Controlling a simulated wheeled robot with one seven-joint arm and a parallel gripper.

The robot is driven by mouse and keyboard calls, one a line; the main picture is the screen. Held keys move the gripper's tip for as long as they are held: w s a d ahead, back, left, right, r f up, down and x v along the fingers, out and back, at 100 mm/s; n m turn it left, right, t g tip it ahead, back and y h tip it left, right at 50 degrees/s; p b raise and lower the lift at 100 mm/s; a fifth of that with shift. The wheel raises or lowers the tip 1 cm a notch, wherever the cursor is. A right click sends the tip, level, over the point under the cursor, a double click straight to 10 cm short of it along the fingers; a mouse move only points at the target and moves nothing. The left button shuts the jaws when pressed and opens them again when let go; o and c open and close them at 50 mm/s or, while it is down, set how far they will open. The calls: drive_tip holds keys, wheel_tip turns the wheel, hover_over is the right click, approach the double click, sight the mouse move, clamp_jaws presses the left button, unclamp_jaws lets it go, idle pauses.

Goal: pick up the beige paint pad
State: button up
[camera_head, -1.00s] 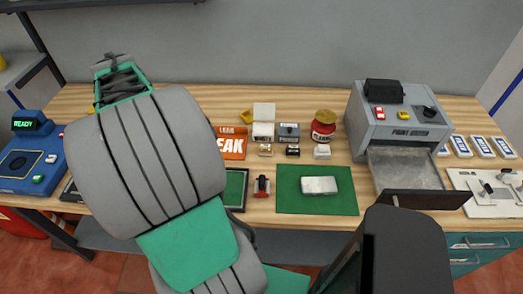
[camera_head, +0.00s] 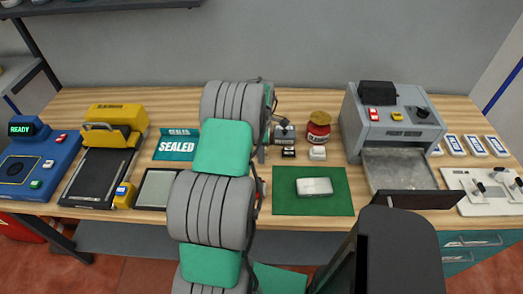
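The beige paint pad is not visible; my arm (camera_head: 209,208) covers the part of the bench left of the small black pad (camera_head: 289,153). A small white pad (camera_head: 318,153) sits to the right of the black one. My gripper (camera_head: 271,128) shows only as a dark, partly hidden shape at the arm's far end, beside a grey block-like item (camera_head: 284,133). Its fingertips cannot be made out, nor whether it holds anything.
A red jar (camera_head: 318,132) stands behind the small pads. A green mat (camera_head: 339,204) with a pale block (camera_head: 314,187) lies in front. A grey machine (camera_head: 393,122) stands right. A teal SEALED sign (camera_head: 178,146) and a yellow-topped machine (camera_head: 112,125) stand left.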

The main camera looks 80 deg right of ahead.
clamp_jaws()
idle(0.7)
